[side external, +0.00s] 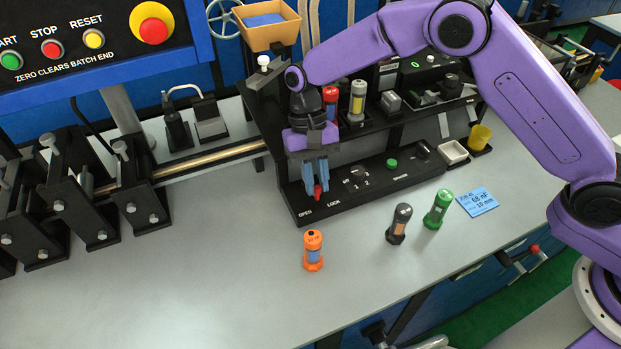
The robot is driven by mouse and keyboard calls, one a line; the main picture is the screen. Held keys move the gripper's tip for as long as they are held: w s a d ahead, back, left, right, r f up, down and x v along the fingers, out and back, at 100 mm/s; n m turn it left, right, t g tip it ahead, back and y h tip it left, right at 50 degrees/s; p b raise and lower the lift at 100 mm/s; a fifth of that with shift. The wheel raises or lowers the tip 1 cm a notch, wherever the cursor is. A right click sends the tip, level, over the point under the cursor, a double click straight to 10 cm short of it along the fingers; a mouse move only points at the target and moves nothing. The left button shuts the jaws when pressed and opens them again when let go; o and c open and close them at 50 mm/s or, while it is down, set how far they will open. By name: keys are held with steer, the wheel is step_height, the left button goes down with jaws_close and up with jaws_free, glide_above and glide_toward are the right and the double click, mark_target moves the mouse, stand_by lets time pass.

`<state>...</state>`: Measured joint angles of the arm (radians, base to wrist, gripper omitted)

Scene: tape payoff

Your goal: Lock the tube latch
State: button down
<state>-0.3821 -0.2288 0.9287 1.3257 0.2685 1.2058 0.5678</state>
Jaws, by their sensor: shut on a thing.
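The latch panel (292,200) is a black base with OPEN and LOCK labels along its front left edge. A red latch handle (318,193) shows at my fingertips, above and between the two labels. My gripper (316,182) points down with its blue fingers shut on the red handle. The fingers hide the handle's upper part and pivot, so its exact setting is hard to tell. A red tube (330,98) and a pale yellow tube (357,100) stand upright in the station behind my gripper.
An orange tube (313,252), a dark grey tube (399,224) and a green tube (436,210) stand on the grey table in front of the panel. A blue label card (478,201) lies to the right. A black knob (357,174) and green button (392,164) sit right of the gripper.

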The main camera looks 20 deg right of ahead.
steer(key=n, duration=0.1)
steer(key=d+n+h, duration=0.1)
steer(key=n, duration=0.1)
steer(key=shift+w, duration=0.2)
steer(key=shift+w+d+n+t+h, duration=0.15)
steer(key=shift+d+n+h, duration=0.15)
steer(key=shift+n, duration=0.45)
steer(key=shift+w+d+n+t+h, duration=0.15)
steer(key=shift+n+h, duration=0.15)
steer(key=shift+n, duration=0.45)
steer(key=c, duration=1)
jaws_free()
steer(key=shift+d, duration=0.1)
steer(key=shift+c, duration=0.2)
steer(key=v, duration=1.2)
